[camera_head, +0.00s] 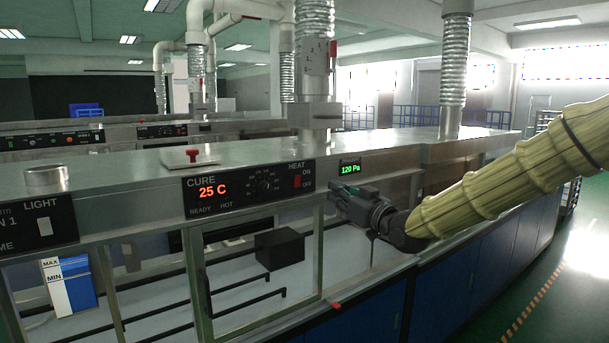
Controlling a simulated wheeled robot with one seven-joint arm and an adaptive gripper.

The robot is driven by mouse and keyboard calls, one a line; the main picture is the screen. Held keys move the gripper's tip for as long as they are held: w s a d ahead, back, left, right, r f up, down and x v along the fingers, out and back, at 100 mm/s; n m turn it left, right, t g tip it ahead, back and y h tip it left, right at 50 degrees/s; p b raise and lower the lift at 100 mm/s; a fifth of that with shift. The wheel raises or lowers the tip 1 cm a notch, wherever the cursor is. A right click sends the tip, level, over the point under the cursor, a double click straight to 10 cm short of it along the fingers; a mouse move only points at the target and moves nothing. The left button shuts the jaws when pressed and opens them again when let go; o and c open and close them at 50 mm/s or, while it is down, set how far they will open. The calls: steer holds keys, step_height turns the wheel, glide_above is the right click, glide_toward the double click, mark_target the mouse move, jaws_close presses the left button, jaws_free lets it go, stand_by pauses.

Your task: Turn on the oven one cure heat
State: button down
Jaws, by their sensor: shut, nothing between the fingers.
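The oven's cure panel (249,187) is a black strip on the front of the long steel bench. Its red display (213,192) reads 25 C, with READY and HOT labels below it. A round dial (264,185) sits right of the display. The red HEAT switch (298,181) is at the panel's right end, between the ON and OFF labels; its position is too small to tell. My gripper (336,192) is shut and empty, just right of and slightly below the HEAT switch, apart from it in the picture.
A green display (350,169) reading 120 Pa sits just above my gripper. A LIGHT switch panel (40,225) is at the far left. Glass-fronted framing (195,285) runs below the panel. Steel ducts (317,60) rise from the bench top. Open floor lies right.

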steer(key=shift+w, duration=0.15)
steer(key=p, duration=0.6)
glide_toward(297, 181)
steer(key=w+a+r, duration=0.2)
steer(key=w, duration=0.1)
steer(key=w+a+r, duration=0.1)
steer(key=shift+w+r, duration=0.3)
steer(key=shift+w, duration=0.05)
steer(key=shift+w+a+p, duration=0.3)
steer(key=shift+w+a, duration=0.05)
steer(key=shift+w, duration=0.1)
steer(key=shift+d, duration=0.1)
